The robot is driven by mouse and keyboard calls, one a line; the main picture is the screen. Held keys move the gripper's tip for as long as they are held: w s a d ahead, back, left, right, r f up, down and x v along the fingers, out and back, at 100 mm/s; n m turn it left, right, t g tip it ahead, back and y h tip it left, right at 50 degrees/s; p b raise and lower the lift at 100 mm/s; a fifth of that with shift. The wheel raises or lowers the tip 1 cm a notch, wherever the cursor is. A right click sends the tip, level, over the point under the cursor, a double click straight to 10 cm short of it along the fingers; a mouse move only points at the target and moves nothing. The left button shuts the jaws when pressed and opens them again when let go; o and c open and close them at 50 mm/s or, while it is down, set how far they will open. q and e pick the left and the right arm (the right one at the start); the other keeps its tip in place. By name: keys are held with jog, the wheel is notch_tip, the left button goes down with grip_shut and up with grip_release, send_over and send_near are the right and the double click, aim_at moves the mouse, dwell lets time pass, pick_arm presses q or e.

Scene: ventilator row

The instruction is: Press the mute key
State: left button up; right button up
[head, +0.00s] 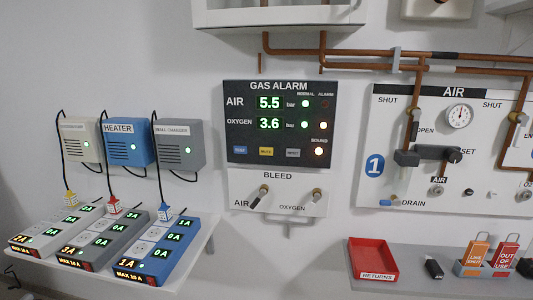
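The gas alarm panel (280,97) is a dark box on the wall in the middle of the head view. Along its lower edge are a blue key (239,151), a yellow key (266,152) and a grey key (293,153). The lettering on the keys is small; the yellow one appears to read MUTE. The air display (269,102) reads 5.5 bar and the oxygen display (269,124) reads 3.6 bar, each with a green normal lamp lit. Neither of my grippers is in view.
Below the panel is a white bleed plate (277,192) with two valves. Power strips (155,247) stand on a shelf at left. An air board (455,205) with pipes is at right, above a shelf with a red returns tray (372,258). Nothing blocks the panel's front.

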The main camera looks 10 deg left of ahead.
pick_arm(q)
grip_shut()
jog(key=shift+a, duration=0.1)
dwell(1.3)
